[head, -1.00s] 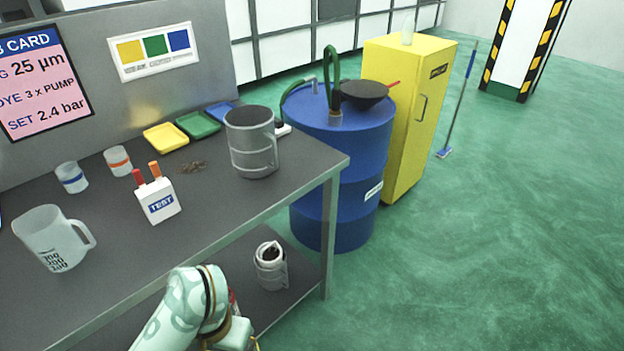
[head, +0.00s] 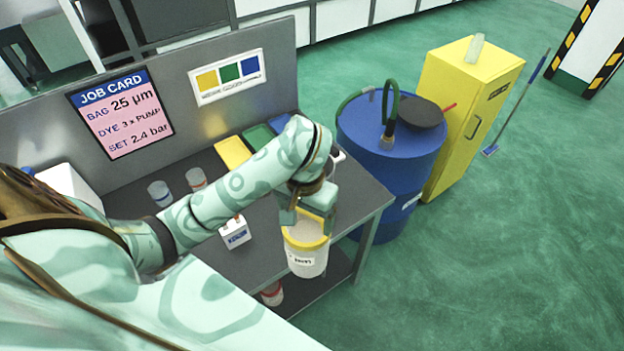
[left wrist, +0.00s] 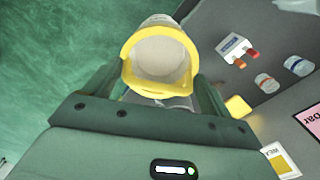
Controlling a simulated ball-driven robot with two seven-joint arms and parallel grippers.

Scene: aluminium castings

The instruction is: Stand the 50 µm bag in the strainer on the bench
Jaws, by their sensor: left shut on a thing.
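My left gripper (head: 307,216) is shut on the yellow rim of a white bag (head: 306,262), which hangs upright with its open mouth up. The bag shows over the front edge of the bench (head: 262,262); its label is too small to read surely. In the left wrist view the bag (left wrist: 160,52) sits between the fingers of my left gripper (left wrist: 158,84), yellow rim towards the camera. The grey metal strainer is not visible now; my left wrist and gripper cover its earlier place near the right end of the bench. My right gripper is not in view.
A white test box (head: 235,232) and two small jars (head: 196,179) stand left of the bag. Yellow (head: 233,152) and green trays lie at the back. A blue drum (head: 392,165) and a yellow cabinet (head: 470,110) stand beyond the bench's right end.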

